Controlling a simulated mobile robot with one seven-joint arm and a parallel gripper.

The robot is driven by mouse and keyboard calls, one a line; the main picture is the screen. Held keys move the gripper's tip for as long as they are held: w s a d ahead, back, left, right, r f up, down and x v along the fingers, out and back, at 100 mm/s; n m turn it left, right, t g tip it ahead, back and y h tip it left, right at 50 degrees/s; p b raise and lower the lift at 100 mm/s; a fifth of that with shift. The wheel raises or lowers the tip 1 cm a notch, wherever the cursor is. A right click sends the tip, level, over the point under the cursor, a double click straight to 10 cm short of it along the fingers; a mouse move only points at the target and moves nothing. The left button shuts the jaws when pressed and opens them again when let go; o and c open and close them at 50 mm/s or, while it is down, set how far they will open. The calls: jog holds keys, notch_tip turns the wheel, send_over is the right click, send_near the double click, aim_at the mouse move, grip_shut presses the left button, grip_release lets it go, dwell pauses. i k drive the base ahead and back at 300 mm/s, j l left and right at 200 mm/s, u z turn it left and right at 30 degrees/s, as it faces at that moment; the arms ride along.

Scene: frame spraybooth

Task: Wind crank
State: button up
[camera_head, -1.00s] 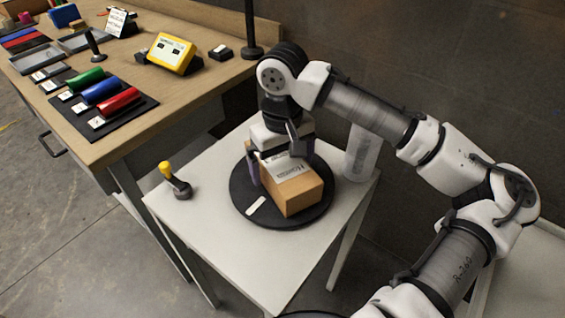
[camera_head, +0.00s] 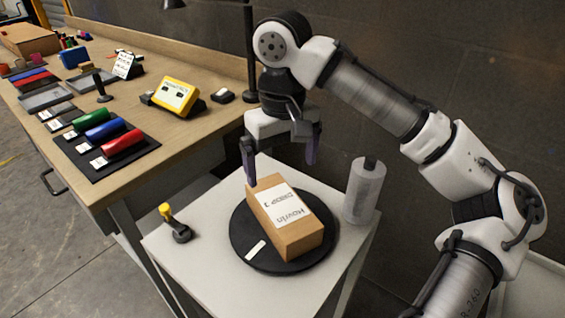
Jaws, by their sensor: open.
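A small crank (camera_head: 175,225) with a yellow knob and a dark base stands upright at the left side of the white table (camera_head: 205,205). A black round turntable (camera_head: 262,258) lies on the same table, with a white mark near its front rim. A cardboard box (camera_head: 290,222) with a white label rests on the turntable. My gripper (camera_head: 280,168) points down above the back end of the box. Its fingers are apart with nothing between them, and the whole box shows below. The crank is well to the left of my gripper.
A white roll (camera_head: 364,190) stands at the table's right back corner. A wooden bench (camera_head: 185,135) on the left holds red, blue and green cylinders (camera_head: 103,130), a yellow device (camera_head: 175,95), grey trays and a black lamp post (camera_head: 249,60). A dark wall stands behind.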

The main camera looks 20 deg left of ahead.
aim_at(181, 233)
jog(key=u, duration=1.05)
